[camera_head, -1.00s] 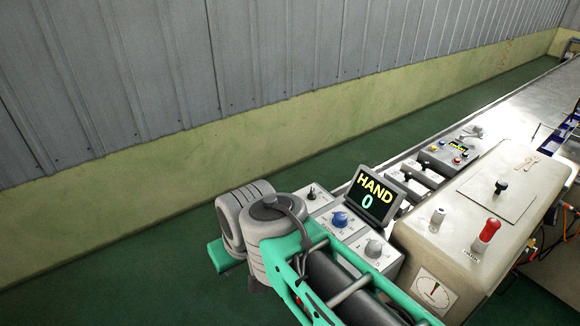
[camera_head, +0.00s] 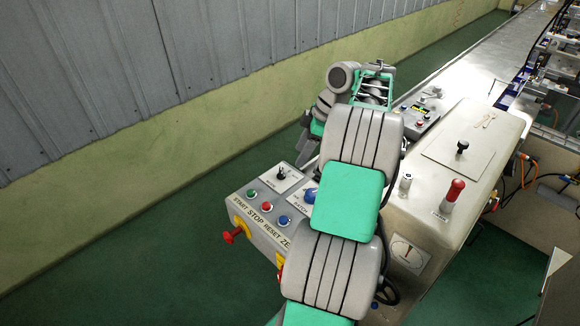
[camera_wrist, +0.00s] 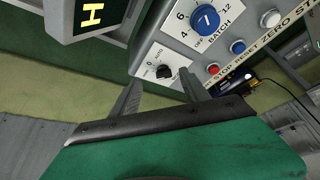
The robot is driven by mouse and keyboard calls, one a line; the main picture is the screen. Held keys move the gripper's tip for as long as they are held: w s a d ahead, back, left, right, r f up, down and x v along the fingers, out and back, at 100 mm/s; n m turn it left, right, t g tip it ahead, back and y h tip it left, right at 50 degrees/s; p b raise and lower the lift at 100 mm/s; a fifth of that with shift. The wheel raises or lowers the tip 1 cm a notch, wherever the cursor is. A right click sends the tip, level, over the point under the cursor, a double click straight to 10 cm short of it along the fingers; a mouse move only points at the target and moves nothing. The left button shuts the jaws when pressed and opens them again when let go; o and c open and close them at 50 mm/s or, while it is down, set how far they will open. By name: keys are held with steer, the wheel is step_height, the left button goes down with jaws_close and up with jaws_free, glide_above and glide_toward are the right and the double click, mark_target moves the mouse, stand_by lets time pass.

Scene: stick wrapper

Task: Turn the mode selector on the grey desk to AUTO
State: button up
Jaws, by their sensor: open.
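The mode selector is a small black knob on a pale plate on the grey desk (camera_head: 262,214). In the head view the selector (camera_head: 281,174) is at the desk's back left corner. In the wrist view the selector (camera_wrist: 165,72) is beyond and between the fingertips, with AUTO and 0 printed beside it. Its exact pointing is hard to read. My gripper (camera_wrist: 160,82) is open and empty, its two dark fingers on either side of the knob in the picture. Contact cannot be told.
The blue batch knob (camera_wrist: 205,20) is close to the selector. Red (camera_wrist: 213,69), blue (camera_wrist: 237,47) and white (camera_wrist: 270,19) buttons line the desk edge. A display (camera_wrist: 95,14) shows a letter H. A red emergency-like knob (camera_head: 233,234) sticks out in front.

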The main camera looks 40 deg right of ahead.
mark_target(281, 171)
steer(key=w+a+f, duration=0.1)
steer(key=a+f, duration=0.1)
steer(key=w+a+f+b, duration=0.1)
steer(key=w+a+f, duration=0.2)
steer(key=a+f, duration=0.1)
steer(key=shift+w+a, duration=0.1)
steer(key=shift+w, duration=0.3)
steer(key=shift+s+d+f, duration=0.1)
steer(key=shift+s+d, duration=0.1)
steer(key=shift+d, duration=0.1)
steer(key=shift+s+d, duration=0.6)
steer(key=shift+d, duration=0.05)
steer(key=shift+s+d, duration=0.25)
steer(key=shift+d, duration=0.25)
steer(key=c, duration=0.3)
steer(key=shift+c, duration=0.8)
steer(key=shift+w+a, duration=0.45)
steer(key=shift+a, duration=0.15)
steer(key=c, duration=0.3)
steer(key=shift+a, duration=0.1)
jaws_close()
